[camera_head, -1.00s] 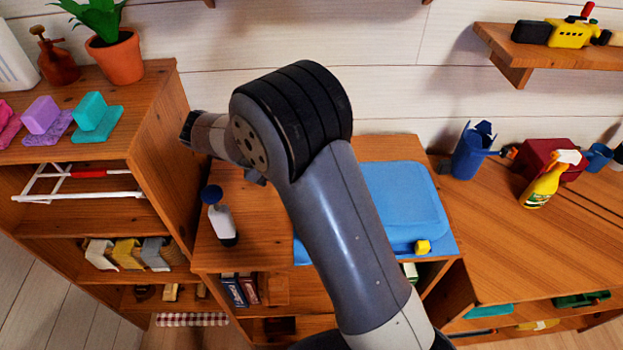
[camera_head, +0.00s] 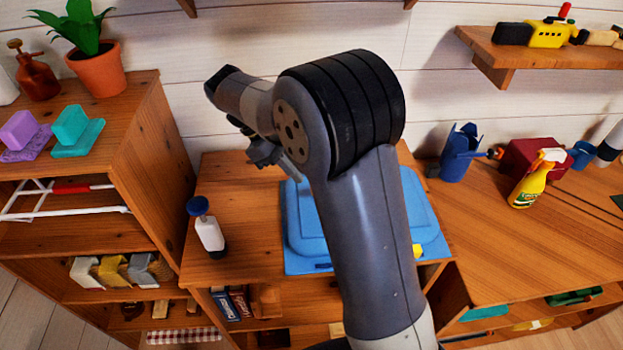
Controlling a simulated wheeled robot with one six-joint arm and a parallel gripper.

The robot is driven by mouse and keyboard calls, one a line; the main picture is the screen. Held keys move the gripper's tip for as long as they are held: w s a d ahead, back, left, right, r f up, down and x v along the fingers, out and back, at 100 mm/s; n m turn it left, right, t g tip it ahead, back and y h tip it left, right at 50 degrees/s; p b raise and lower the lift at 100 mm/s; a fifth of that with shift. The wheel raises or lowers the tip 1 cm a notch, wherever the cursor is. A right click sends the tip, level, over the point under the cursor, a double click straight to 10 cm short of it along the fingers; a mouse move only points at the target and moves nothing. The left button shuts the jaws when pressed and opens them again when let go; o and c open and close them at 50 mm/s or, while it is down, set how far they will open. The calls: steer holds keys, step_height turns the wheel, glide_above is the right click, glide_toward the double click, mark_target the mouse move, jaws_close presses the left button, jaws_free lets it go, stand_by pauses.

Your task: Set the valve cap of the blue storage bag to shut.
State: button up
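The blue storage bag (camera_head: 302,222) lies flat on a wooden cabinet top, with a raised middle and a flat rim. My arm crosses in front of it and hides its middle. A small yellow piece (camera_head: 418,250) shows at its front right, partly behind my arm; it looks like the valve cap, but I cannot tell whether it is open or shut. My gripper (camera_head: 268,156) shows only in part below my wrist, in the picture above and left of the bag. Its fingertips are not clear, and I see nothing held.
A white bottle with a blue cap (camera_head: 207,228) stands on the cabinet top left of the bag. A taller shelf (camera_head: 150,140) rises at the left. On the right a desk holds a blue cup (camera_head: 460,155) and a yellow spray bottle (camera_head: 537,180). A wall shelf (camera_head: 500,53) hangs above.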

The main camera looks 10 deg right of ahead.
steer(key=d+r+m+y, duration=0.1)
steer(key=d+m+y, duration=0.1)
steer(key=d+r+m+y, duration=0.1)
steer(key=d+m+y, duration=0.1)
steer(key=d+r+m+y, duration=0.1)
steer(key=d+m+y, duration=0.1)
steer(key=m, duration=0.1)
steer(key=shift+s+d+r+b, duration=0.1)
steer(key=shift+s+b, duration=0.25)
steer(key=shift+b, duration=0.05)
jaws_close()
steer(key=d+r+m+t+y, duration=0.3)
steer(key=d+r+m+y, duration=0.1)
steer(key=r+m, duration=0.15)
steer(key=shift+t, duration=0.3)
steer(key=x, duration=1.4)
steer(key=shift+s+a+f, duration=0.1)
steer(key=shift+s+a, duration=0.05)
steer(key=shift+a+f+h+p, duration=0.35)
steer(key=shift+a+f+h, duration=0.05)
steer(key=shift+f+h, duration=0.1)
steer(key=shift+a+f+b, duration=0.2)
steer(key=shift+f+b, duration=0.15)
steer(key=shift+f, duration=0.1)
steer(key=shift+r, duration=0.2)
